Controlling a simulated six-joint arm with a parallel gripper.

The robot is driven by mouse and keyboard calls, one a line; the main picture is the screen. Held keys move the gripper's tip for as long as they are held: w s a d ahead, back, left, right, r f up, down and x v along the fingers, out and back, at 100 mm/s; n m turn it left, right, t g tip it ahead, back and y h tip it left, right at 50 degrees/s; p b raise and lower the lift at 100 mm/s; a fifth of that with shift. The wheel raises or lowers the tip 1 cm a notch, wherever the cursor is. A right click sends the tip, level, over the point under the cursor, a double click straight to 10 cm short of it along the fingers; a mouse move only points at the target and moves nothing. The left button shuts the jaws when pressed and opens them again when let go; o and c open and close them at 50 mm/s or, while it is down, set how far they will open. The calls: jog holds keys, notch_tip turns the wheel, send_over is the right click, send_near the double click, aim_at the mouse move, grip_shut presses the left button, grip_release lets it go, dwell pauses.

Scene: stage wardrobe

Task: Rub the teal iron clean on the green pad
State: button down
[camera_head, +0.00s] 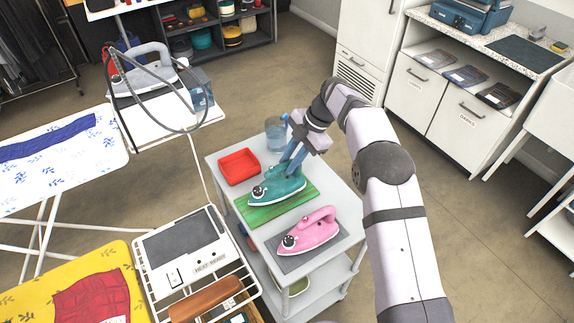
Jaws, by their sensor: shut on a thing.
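The teal iron (270,190) rests on or just above the green pad (292,205) on the grey cart; I cannot tell whether its sole touches. Its nose points left, with a round dial near the front. My gripper (291,165) comes down from above right and is shut on the iron's upper part, which its blue fingers partly hide.
A pink iron (318,229) stands on a dark grey mat (297,262) in front. A red tray (239,167) and a clear blue container (275,132) sit behind on the cart (222,155). A heat-guard rack (186,252) and a yellow ironing board (110,255) are at lower left.

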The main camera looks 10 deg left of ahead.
jog(key=shift+s+r+p, duration=0.15)
jog(key=shift+r+p, duration=0.2)
jog(key=shift+r, duration=0.55)
jog(key=shift+r+p, duration=1.25)
jog(key=shift+r, duration=0.85)
jog(key=shift+a, duration=0.1)
